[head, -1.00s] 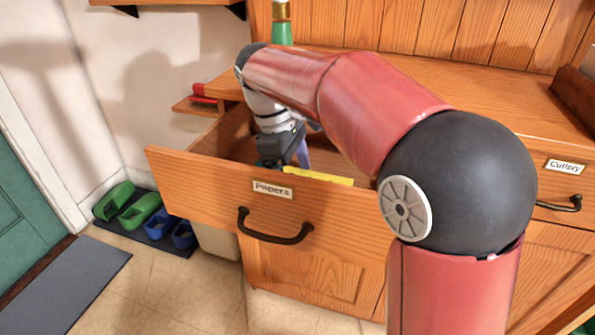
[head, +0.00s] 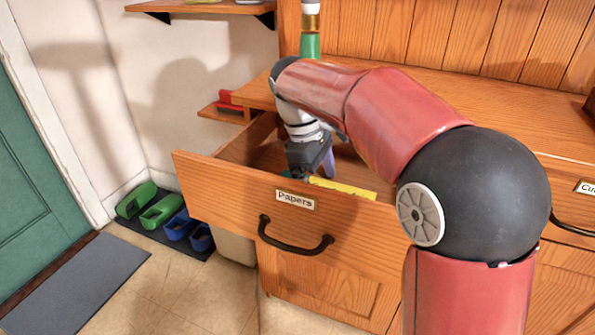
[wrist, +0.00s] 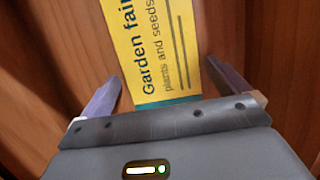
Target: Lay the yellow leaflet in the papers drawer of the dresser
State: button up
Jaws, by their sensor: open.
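The yellow leaflet (wrist: 160,45), printed "Garden fair", lies inside the open papers drawer (head: 240,182) of the dresser (head: 420,85). In the head view only a strip of the leaflet (head: 345,188) shows above the drawer front. My gripper (head: 308,174) reaches down into the drawer. In the wrist view its two purple fingers (wrist: 163,82) stand apart on either side of the leaflet, with narrow gaps. The leaflet's lower end, with a teal band, runs under the gripper body, so that part is hidden.
The drawer front carries a "Papers" label (head: 295,200) and a dark handle (head: 293,240). A green bottle (head: 310,45) stands on the dresser top behind my arm. A drawer labelled "Cutlery" in the earlier frame is at right. Green and blue shoes (head: 160,212) sit on a floor mat at left.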

jog(key=v, duration=0.3)
jog(key=shift+w+a+r+p, duration=0.1)
jog(key=shift+a+p, duration=0.05)
jog(key=shift+p, duration=0.15)
jog(key=w+a, duration=0.1)
jog(key=a, duration=0.2)
jog(key=w+a+p, duration=0.1)
jog(key=a, duration=0.3)
jog(key=w+a, duration=0.2)
jog(key=a, duration=0.2)
jog(key=shift+f, duration=0.25)
